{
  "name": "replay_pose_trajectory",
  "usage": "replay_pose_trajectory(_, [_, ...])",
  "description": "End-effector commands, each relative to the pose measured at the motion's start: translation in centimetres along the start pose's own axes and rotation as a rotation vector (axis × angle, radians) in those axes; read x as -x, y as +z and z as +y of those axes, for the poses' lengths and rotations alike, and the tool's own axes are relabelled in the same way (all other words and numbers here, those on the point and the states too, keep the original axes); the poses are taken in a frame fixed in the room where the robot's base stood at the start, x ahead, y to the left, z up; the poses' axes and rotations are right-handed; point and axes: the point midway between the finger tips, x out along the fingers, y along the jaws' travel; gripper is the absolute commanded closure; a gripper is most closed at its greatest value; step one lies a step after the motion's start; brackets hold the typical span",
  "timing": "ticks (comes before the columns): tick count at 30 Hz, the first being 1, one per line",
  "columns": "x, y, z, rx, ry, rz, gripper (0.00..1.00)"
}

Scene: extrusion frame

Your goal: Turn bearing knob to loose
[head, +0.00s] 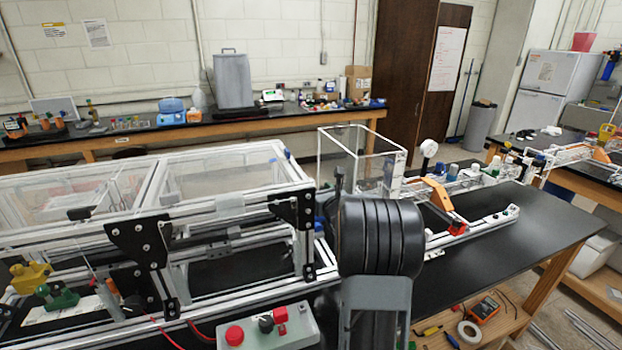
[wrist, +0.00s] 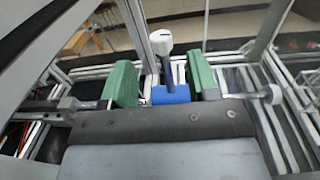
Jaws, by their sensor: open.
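In the wrist view, a white-capped knob (wrist: 160,40) stands on a dark stem above a blue block (wrist: 171,94). It looks like the bearing knob, though no label or loose mark can be read. My gripper (wrist: 162,80) is open, with one green finger on each side of the stem and blue block. Gaps show between the fingers and the stem, so the knob is not held. In the head view, my dark arm hides the gripper and most of this area.
A metal extrusion frame (head: 230,205) with clear panels fills the left of the head view. A control box (head: 290,335) with a red button (head: 235,335) sits in front. The black table (head: 530,225) is partly clear at right, beside a rail with an orange part (head: 436,193).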

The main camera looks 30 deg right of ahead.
Motion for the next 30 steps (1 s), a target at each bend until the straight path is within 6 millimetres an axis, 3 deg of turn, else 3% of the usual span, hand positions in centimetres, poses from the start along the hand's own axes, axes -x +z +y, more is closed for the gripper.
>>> replay_pose_trajectory(6, [-3.7,0.1,-0.1,0.000,0.000,0.002,0.46])
replay_pose_trajectory(12, [-5.8,0.1,-0.1,0.001,0.000,0.001,0.46])
replay_pose_trajectory(26, [-6.6,0.0,-0.1,0.001,-0.001,0.000,0.46])
replay_pose_trajectory(30, [-6.5,0.0,-0.1,0.001,-0.001,0.000,0.58])
